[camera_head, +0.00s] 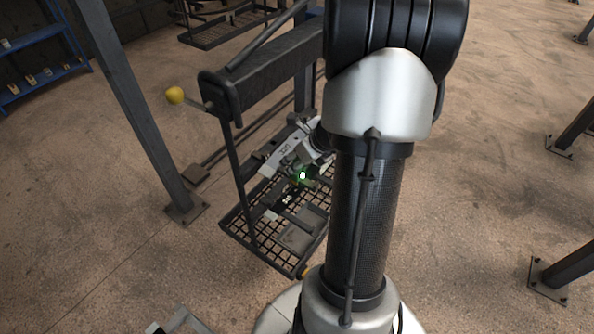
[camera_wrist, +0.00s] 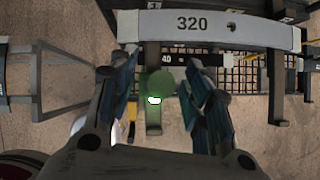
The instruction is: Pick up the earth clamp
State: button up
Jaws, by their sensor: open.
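My gripper (camera_wrist: 160,84) is open in the wrist view, with one blue-padded finger on each side of a green round patch with a small white bright spot (camera_wrist: 154,92). The patch lies over a grey-green upright piece (camera_wrist: 153,122) that runs down between the fingers; I cannot tell for sure whether this is the earth clamp. The fingers do not visibly touch it. In the head view my gripper (camera_head: 303,172) is low over the mesh rack, with the green spot at its tip. My arm hides part of that area.
A grey bar marked 320 (camera_wrist: 212,28) crosses close above the fingers. A mesh tray (camera_head: 240,222) and a dark beam with a yellow ball (camera_head: 175,95) stand around my gripper. A steel post (camera_head: 140,115) is at left, a blue shelf (camera_head: 40,75) further off. Floor at right is mostly open.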

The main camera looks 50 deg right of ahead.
jog(key=shift+c, duration=0.4)
grip_shut()
